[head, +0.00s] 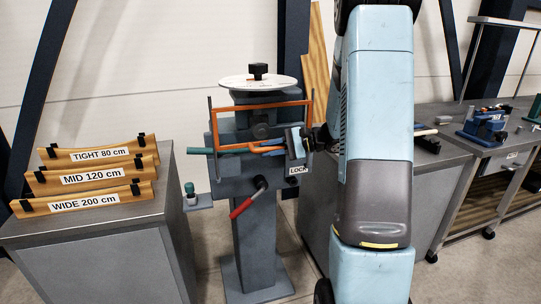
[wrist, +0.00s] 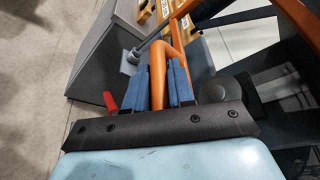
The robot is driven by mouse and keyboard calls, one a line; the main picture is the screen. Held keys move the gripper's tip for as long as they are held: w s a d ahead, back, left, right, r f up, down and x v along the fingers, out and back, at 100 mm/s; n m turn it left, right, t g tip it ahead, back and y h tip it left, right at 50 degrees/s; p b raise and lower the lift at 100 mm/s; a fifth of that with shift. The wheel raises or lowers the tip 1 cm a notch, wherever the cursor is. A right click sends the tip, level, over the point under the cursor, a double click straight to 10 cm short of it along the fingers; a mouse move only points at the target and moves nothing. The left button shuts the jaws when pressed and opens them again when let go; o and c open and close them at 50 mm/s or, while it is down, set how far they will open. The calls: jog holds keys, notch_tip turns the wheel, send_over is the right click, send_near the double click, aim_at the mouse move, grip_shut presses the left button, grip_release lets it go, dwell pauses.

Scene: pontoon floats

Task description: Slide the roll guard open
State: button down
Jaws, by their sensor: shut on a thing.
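The roll guard (head: 260,106) is an orange tubular frame across the front of the grey-blue machine on a pedestal. Its lower orange bar bends in towards my gripper (head: 268,149), which reaches in from the right. In the wrist view, the two blue fingers of my gripper (wrist: 167,88) are shut on the orange bar of the roll guard (wrist: 164,55), one on each side. The bar curves away at the top beyond the fingertips. The rolls behind the guard are mostly hidden by the frame and my gripper.
A red-handled crank (head: 243,207) hangs below the guard, and a LOCK label (head: 298,170) is at the right. A white disc with a black knob (head: 259,82) tops the machine. A left cabinet (head: 100,235) bears orange gauges (head: 90,178). Workbenches stand right.

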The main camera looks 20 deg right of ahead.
jog(key=c, duration=1.1)
grip_release()
jog(key=shift+o, duration=0.2)
jog(key=v, duration=1.3)
jog(key=shift+d, duration=0.35)
jog(key=shift+s, duration=0.15)
